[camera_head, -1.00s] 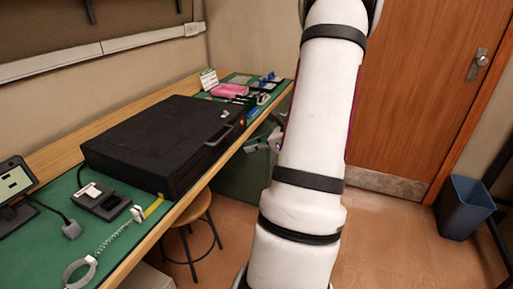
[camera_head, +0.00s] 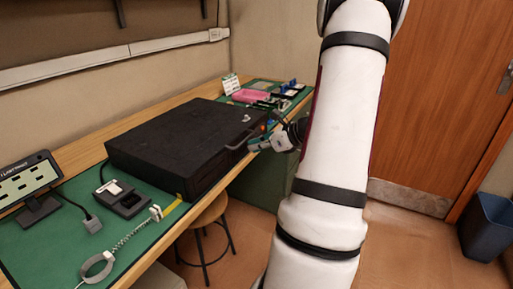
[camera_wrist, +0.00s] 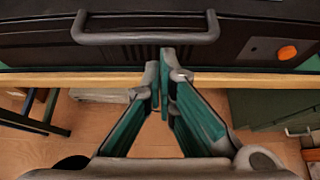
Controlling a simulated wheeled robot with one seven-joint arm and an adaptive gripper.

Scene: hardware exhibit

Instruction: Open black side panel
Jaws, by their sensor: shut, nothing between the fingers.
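A black case (camera_head: 175,142) lies flat on the green-topped workbench. Its front side, the black side panel (camera_wrist: 225,52), faces the bench's front edge and fills the top of the wrist view. A grey bar handle (camera_wrist: 146,36) runs across that panel, and the handle also shows in the head view (camera_head: 238,142). An orange round knob (camera_wrist: 287,53) sits on a grey plate to the right of the handle. My gripper (camera_wrist: 162,62) is shut and empty, its fingertips just below the handle, over the bench's wooden edge. I see no grip on the handle.
The bench's wooden front edge (camera_wrist: 90,79) runs under the fingers. A stool (camera_head: 207,222) stands below the bench. Small tools and a pink item (camera_head: 250,96) lie beyond the case. A small screen (camera_head: 30,185) stands at left. A blue bin (camera_head: 488,225) stands at right.

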